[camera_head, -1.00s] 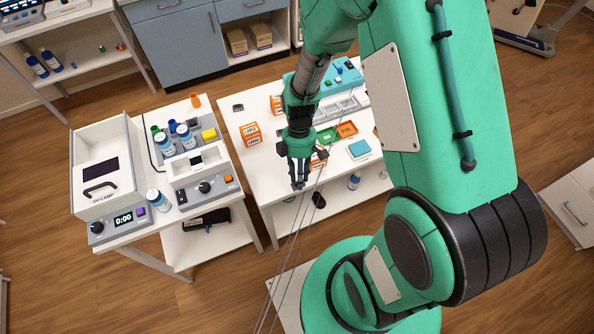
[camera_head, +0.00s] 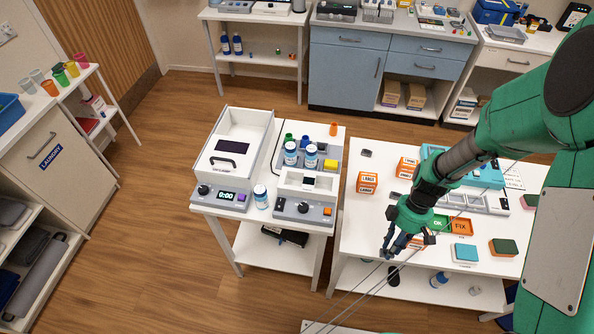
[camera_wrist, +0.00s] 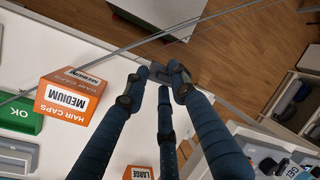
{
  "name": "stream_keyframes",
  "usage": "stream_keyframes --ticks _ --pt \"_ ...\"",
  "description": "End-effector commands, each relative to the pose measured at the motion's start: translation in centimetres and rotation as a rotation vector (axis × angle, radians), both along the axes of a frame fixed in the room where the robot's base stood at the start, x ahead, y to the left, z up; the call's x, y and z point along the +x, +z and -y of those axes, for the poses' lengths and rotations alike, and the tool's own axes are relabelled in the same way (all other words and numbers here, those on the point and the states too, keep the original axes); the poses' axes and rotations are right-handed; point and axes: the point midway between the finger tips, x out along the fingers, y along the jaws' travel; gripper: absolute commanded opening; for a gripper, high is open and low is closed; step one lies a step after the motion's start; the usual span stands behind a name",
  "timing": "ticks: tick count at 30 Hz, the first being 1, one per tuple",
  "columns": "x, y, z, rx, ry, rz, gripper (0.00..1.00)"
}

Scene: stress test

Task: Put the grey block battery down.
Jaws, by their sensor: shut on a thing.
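My gripper (camera_head: 388,250) hangs over the front edge of the white right-hand table (camera_head: 362,225), left of its middle. In the wrist view its dark blue fingers (camera_wrist: 160,78) close together on a small dark grey piece, which I take to be the grey block battery (camera_wrist: 165,73). The fingers cover most of it. In the head view the battery is too small and hidden to make out. It appears held above the table's edge, with floor showing beyond it in the wrist view.
An orange-and-white MEDIUM hair caps box (camera_wrist: 68,98) stands close beside the fingers; a LARGE box (camera_wrist: 141,172) is nearby. The table also holds OK and FIX trays (camera_head: 462,227) and a teal block (camera_head: 466,252). The left table (camera_head: 222,208) carries devices and bottles. Thin cables cross near my gripper.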

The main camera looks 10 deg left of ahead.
Motion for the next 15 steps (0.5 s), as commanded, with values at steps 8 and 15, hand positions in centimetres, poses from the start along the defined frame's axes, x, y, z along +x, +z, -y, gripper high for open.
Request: stream_keyframes --ticks 8,15 --pt "0.1 3.6 0.0 -0.001 0.001 0.005 0.01" --pt "0.1 9.4 0.0 0.000 -0.001 0.006 0.01"
